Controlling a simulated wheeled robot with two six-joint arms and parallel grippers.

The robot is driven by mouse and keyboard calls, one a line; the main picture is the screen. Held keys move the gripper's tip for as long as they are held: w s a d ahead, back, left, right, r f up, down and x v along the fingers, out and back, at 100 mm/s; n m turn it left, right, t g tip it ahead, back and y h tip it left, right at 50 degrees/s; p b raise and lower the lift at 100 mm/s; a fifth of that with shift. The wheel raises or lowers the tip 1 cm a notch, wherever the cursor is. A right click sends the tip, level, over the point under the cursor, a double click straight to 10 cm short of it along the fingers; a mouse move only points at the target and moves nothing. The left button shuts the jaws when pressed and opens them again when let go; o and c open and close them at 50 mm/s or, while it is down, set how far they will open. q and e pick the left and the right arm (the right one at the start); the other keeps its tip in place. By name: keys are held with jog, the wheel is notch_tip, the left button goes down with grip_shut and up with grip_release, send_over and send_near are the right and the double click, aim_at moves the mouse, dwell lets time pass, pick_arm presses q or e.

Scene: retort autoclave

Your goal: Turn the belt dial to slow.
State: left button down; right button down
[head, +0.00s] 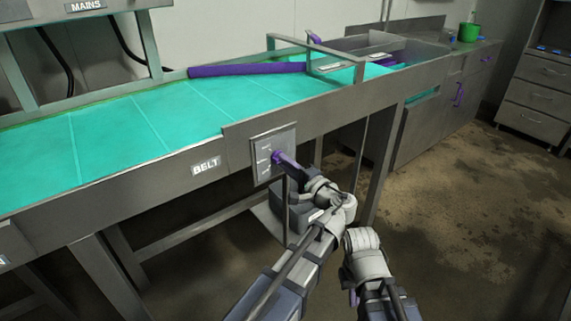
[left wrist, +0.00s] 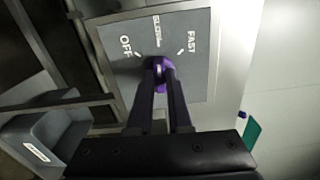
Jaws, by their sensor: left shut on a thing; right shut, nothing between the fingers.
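The belt dial (left wrist: 159,66) is a purple knob on a grey plate (head: 259,167) fixed to the conveyor's side rail. The plate, tilted in the left wrist view (left wrist: 190,85), is marked OFF, a blurred middle label, and FAST. My left gripper (head: 279,158) is shut on the dial; its two fingers (left wrist: 160,80) sit on either side of the knob. The fingers cover much of the knob, so I cannot tell which mark it points at. My right gripper (head: 353,297) hangs low at the front, shut and empty, mostly hidden by its own arm.
The conveyor's green belt (head: 130,128) runs above the plate, with a BELT label (head: 206,166) to the left. A purple bar (head: 246,69) lies along the belt's far side. A grey bin (left wrist: 45,140) stands below. Open floor (head: 470,210) lies at the right.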

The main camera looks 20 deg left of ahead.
dwell(0.3)
pick_arm(q)
jog(key=c, duration=0.8)
grip_release()
jog(key=shift+c, duration=0.2)
